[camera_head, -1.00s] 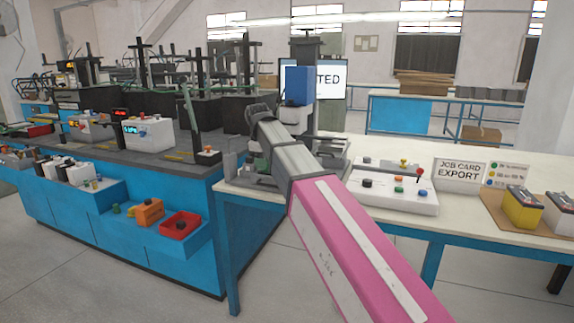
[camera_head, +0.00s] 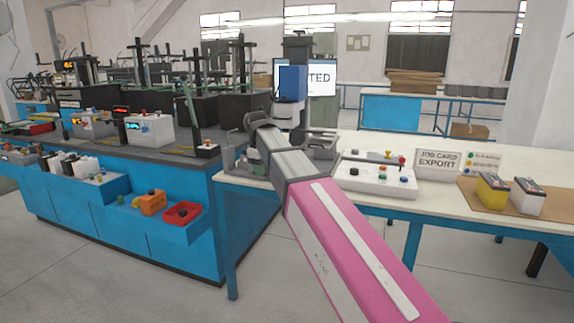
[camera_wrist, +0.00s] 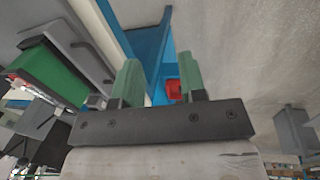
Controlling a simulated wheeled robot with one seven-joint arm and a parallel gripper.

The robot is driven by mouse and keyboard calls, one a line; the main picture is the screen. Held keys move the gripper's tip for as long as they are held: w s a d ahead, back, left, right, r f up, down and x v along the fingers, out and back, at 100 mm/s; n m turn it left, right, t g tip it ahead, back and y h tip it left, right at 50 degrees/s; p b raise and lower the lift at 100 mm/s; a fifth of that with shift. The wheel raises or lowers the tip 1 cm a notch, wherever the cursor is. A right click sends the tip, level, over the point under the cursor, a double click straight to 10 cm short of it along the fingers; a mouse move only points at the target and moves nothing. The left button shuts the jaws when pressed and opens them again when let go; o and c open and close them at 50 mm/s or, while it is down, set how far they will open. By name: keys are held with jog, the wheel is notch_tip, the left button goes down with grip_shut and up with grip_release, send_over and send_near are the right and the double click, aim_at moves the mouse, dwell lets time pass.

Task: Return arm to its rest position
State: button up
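My pink and grey arm (camera_head: 335,235) reaches forward from the bottom of the head view, over the floor beside the white-topped table's left end. Its far end overlaps the equipment behind, and I cannot make out the fingers there. In the wrist view my gripper (camera_wrist: 160,82) shows two green fingers standing apart. Nothing is held between them; blue bench side and floor show through the gap.
A blue bench (camera_head: 110,215) with testers and a red tray (camera_head: 182,213) is at left. The white-topped table (camera_head: 400,207) carries a control box (camera_head: 378,180), a job card sign (camera_head: 438,160) and two batteries (camera_head: 491,191). Floor in front is clear.

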jog(key=s+d+f+m, duration=0.4)
jog(key=s+d+f, duration=0.2)
jog(key=d+f, duration=0.3)
jog(key=s+d+f+m+g, duration=0.1)
jog(key=s+d+f+m, duration=0.4)
jog(key=d+f, duration=0.4)
jog(key=s+d+f+m, duration=0.4)
jog(key=d+f, duration=0.6)
jog(key=f, duration=0.9)
jog(key=s, duration=0.2)
jog(key=shift+s+g+y, duration=0.3)
jog(key=shift+g+y, duration=0.1)
jog(key=shift+f, duration=0.1)
